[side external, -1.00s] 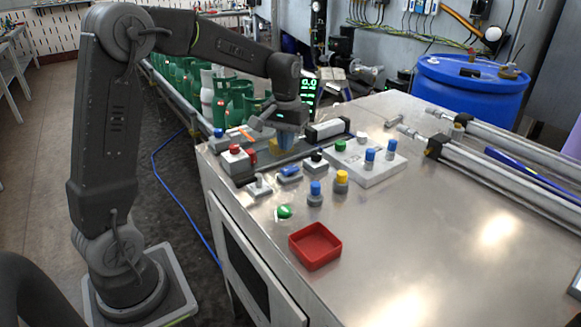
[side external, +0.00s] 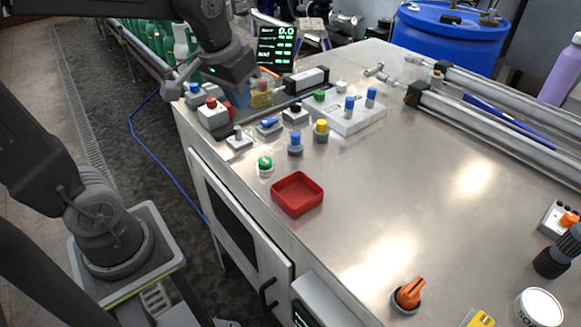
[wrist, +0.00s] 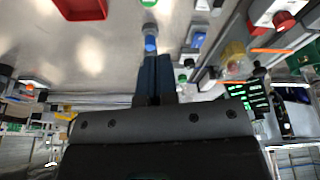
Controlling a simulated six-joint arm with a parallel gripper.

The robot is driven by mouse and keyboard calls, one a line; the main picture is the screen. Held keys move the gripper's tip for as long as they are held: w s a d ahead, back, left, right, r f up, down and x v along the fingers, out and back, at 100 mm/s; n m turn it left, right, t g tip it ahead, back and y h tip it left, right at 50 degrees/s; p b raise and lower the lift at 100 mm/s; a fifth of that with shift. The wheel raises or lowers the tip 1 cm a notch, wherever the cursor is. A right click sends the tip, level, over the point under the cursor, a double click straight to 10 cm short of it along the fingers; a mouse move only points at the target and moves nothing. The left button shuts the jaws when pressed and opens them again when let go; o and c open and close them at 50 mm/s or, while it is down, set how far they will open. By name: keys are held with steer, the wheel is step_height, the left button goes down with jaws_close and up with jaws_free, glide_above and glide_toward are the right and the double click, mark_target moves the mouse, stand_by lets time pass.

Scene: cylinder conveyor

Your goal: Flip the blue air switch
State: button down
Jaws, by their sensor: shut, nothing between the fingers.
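A blue rocker switch (side external: 269,124) lies on the steel table in front of the black-button box, and it also shows in the wrist view (wrist: 198,40). A blue-topped knob (side external: 295,141) stands just right of it; in the wrist view this knob (wrist: 150,43) appears just beyond my fingertips. Which of these is the air switch is not clear from the frames. My gripper (side external: 237,97) hangs over the table's back left, behind the rocker and beside the red-button box. Its blue fingers (wrist: 155,57) are together with nothing between them.
Nearby are a red-button box (side external: 212,112), a toggle switch (side external: 238,138), a yellow-topped knob (side external: 321,130) and a green button (side external: 265,163).

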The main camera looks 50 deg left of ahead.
steer(key=s+d+f+m+t, duration=0.1)
steer(key=s+d, duration=0.3)
steer(key=s, duration=0.5)
steer(key=shift+f+m+t, duration=0.15)
steer(key=shift+m+t, duration=0.55)
steer(key=shift+m, duration=0.1)
steer(key=shift+d, duration=0.1)
step_height(320, 180, up, 2)
steer(key=r+m+g, duration=0.1)
steer(key=m+g, duration=0.5)
steer(key=m, duration=1.2)
glide_above(266, 121)
steer(key=shift+f, duration=0.25)
step_height(266, 121, down, 14)
steer(key=shift+f, duration=0.1)
